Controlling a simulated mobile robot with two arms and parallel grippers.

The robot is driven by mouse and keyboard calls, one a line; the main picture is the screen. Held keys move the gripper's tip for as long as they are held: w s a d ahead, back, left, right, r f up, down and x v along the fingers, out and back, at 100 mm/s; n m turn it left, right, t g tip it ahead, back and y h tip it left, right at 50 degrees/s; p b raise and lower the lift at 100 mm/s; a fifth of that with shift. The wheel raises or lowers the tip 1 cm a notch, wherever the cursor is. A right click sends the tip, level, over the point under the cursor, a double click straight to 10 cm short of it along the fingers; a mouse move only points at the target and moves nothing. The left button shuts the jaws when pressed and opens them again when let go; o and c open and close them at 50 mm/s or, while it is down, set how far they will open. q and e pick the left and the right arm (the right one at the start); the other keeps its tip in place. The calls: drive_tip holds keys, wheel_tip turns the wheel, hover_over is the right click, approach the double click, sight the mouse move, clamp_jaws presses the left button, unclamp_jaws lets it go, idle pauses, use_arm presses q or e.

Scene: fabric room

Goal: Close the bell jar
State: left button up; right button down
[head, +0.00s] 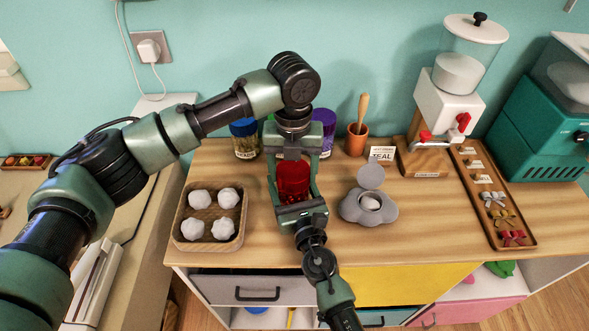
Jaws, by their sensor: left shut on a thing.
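A red, see-through jar (292,180) with small red pieces low inside stands at the middle of the wooden counter. I take it for the bell jar. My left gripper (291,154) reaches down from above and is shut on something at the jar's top. Its own housing hides what it holds, so I cannot tell whether the lid is seated. My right gripper (295,190) comes from the front edge, with a green finger along each side of the jar. I cannot tell whether these fingers press on it.
A wooden tray (178,213) with several white lumps is left of the jar. A grey lobed container (353,210) with its round lid raised is at right. Behind are lidded jars (244,139), a mortar with pestle (357,139), a TEAL card (382,154) and a dispenser (448,103).

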use_arm(q)
drive_tip(key=m, duration=0.6)
drive_tip(key=shift+w+a, duration=0.1)
drive_tip(key=shift+a, duration=0.05)
drive_tip(key=m, duration=0.5)
drive_tip(key=shift+w, duration=0.1)
drive_tip(key=o, duration=1.3)
drive_tip(key=shift+r, duration=0.15)
drive_tip(key=shift+r, duration=2.15)
